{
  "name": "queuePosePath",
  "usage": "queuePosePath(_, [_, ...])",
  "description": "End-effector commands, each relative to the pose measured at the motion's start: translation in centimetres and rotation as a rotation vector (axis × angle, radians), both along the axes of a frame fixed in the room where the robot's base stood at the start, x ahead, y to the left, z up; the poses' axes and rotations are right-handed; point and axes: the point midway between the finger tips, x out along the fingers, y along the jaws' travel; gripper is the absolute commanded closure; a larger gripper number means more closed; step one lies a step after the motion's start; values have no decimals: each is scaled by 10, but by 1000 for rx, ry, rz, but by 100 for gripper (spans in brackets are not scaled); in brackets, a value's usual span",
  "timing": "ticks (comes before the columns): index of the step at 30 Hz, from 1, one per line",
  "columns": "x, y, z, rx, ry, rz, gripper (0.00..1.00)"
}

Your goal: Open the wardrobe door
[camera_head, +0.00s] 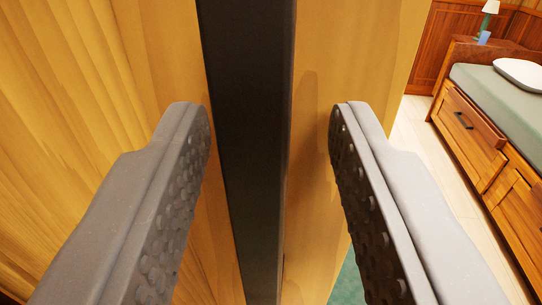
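The wardrobe door (345,60) is a light wooden panel filling the middle of the view, and its right edge shows against the room. A long dark vertical handle bar (252,200) runs from the top to the bottom of the view in front of the door. My gripper (265,112) is open, with one grey studded finger on each side of the bar. A gap shows between the right finger and the bar. The left finger's tip is close to the bar; I cannot tell whether it touches. The bar's ends are out of view.
More light wooden panelling (60,110) stands at the left. At the right is a wooden bed (470,135) with drawers, a green mattress (500,100) and a white pillow (520,72). A small lamp (490,8) stands behind it. Pale floor (410,130) is clear between.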

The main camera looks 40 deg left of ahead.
Motion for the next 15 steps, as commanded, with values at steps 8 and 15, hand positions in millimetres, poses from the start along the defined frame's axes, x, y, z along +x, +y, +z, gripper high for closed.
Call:
queuePosePath(8, [-2,2,-1,-3,2,5,65])
queuePosePath(15, [-16,-10,-3,-5,5,5,65])
